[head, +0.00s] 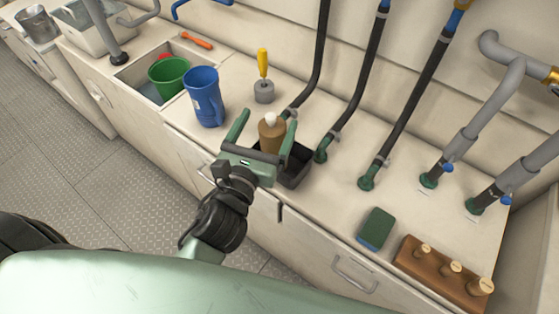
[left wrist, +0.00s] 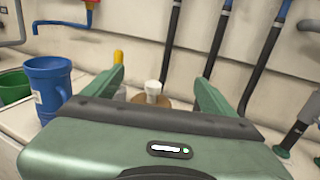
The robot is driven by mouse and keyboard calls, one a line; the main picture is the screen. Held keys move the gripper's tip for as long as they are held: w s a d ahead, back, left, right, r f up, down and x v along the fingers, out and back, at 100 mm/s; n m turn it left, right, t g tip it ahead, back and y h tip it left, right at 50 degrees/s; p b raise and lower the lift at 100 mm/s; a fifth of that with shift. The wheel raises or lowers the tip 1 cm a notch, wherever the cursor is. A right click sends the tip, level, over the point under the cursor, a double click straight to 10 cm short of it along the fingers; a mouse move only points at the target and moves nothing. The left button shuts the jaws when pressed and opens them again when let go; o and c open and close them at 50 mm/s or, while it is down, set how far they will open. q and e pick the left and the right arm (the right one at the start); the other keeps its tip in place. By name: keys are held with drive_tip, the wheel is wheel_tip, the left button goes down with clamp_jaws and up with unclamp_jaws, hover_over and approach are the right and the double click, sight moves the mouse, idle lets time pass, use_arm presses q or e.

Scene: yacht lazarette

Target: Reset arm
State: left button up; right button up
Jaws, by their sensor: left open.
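My left gripper (head: 262,140) is open, its two green fingers spread on either side of a brown bottle (head: 271,135) with a white top. The bottle stands in or at a black tray (head: 296,170) on the counter. In the left wrist view the open fingers of my left gripper (left wrist: 158,85) frame the white top of the bottle (left wrist: 152,92). I cannot tell whether the fingers touch the bottle. My right gripper is in neither view.
A blue jug (head: 204,98) and a green bucket (head: 168,76) are left of the gripper. A yellow-handled tool (head: 263,72) stands behind. Black hoses (head: 362,85) rise at the back. A green sponge (head: 376,228) and a wooden block with pegs (head: 440,275) lie at right.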

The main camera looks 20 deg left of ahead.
use_arm(q)
drive_tip(key=shift+s, duration=1.45)
drive_tip(key=shift+a, duration=0.1)
